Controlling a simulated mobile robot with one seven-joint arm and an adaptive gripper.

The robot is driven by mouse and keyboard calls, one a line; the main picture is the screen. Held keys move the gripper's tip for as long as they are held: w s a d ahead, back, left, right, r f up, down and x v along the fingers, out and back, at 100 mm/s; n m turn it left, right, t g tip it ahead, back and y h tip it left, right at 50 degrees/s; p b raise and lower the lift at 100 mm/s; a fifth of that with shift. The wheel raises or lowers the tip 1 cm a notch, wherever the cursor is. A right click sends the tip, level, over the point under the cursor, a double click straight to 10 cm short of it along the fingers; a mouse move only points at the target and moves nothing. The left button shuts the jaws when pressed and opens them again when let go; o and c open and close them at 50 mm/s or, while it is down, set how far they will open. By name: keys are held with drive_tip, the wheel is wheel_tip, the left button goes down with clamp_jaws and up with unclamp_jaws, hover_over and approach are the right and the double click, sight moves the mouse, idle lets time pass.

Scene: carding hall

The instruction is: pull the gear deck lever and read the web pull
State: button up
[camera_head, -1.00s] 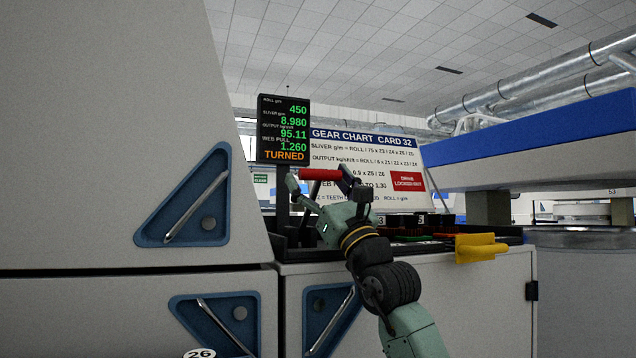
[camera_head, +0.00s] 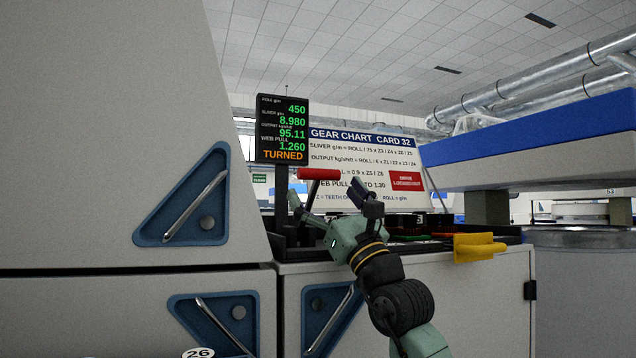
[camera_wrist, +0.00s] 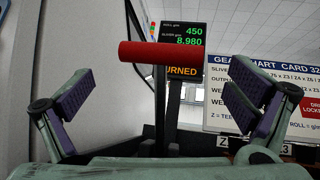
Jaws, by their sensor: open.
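The gear deck lever has a red cylindrical handle (camera_head: 319,174) lying crosswise on a dark upright rod. The handle also shows in the wrist view (camera_wrist: 160,53), beyond my fingers. My gripper (camera_head: 326,198) is open and empty, just below the handle and apart from it. In the wrist view my gripper (camera_wrist: 162,92) has its fingers spread wide, with the rod between them in the picture. The dark display (camera_head: 283,130) reads roll 450, sliver 8.980, output 95.11, web pull 1.260, and TURNED in orange. In the wrist view the handle covers its middle lines.
A gear chart board (camera_head: 365,150) stands behind the lever, partly hidden by my gripper. A tray of dark and coloured gears (camera_head: 410,237) lies right of my gripper, with a yellow item (camera_head: 479,247) at its front edge. A tall grey machine panel (camera_head: 110,130) closes the left side.

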drive_tip(key=v, duration=0.9)
